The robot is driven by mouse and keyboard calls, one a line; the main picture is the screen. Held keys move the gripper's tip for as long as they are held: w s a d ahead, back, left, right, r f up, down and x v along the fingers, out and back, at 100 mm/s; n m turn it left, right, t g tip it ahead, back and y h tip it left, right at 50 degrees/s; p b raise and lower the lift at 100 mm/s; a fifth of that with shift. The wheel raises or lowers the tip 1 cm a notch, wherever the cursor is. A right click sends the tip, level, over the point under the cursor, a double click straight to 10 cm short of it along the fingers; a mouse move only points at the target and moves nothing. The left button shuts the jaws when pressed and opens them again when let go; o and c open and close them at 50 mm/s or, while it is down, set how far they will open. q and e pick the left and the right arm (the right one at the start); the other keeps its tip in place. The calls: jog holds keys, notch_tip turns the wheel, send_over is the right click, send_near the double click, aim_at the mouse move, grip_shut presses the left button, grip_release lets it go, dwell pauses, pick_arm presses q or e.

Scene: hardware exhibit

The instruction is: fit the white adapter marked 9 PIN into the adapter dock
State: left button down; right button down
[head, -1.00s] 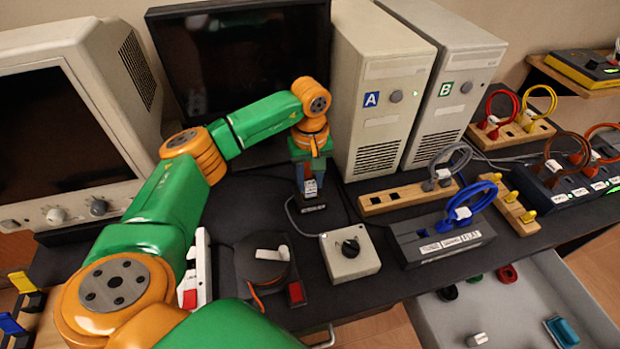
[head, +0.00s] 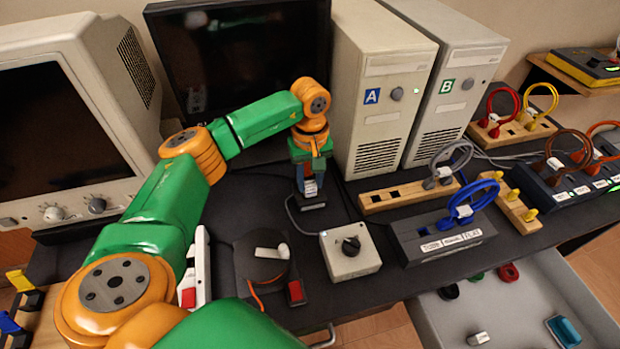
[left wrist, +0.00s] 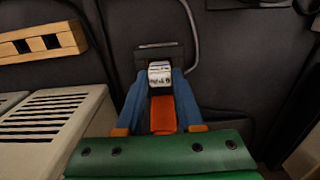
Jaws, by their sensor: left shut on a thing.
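The small white adapter (left wrist: 160,73) with dark print is between the blue fingers of my left gripper (left wrist: 159,88) in the left wrist view. The print is too small to read. In the head view the adapter (head: 311,187) shows below my left gripper (head: 311,180), which points down and is shut on it. The adapter's lower end is at a small dark block with a grey cable, which looks like the adapter dock (head: 314,205). In the left wrist view the dock (left wrist: 142,58) shows around the adapter's far end. I cannot tell how deep the adapter sits. My right gripper is out of view.
A grey box with a black knob (head: 351,254) stands in front of the dock. Tower A (head: 377,120) and a wooden socket strip (head: 397,197) stand to the right. A dark monitor (head: 235,60) stands behind. A dark base with a red button (head: 296,292) is at front left.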

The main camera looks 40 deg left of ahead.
aim_at(310, 184)
pick_arm(q)
jog(key=shift+f, duration=0.3)
dwell(0.4)
grip_release()
dwell(0.3)
jog(key=shift+r, duration=0.1)
notch_tip(310, 184, up, 8)
jog(key=p, duration=0.6)
jog(key=shift+f, duration=0.3)
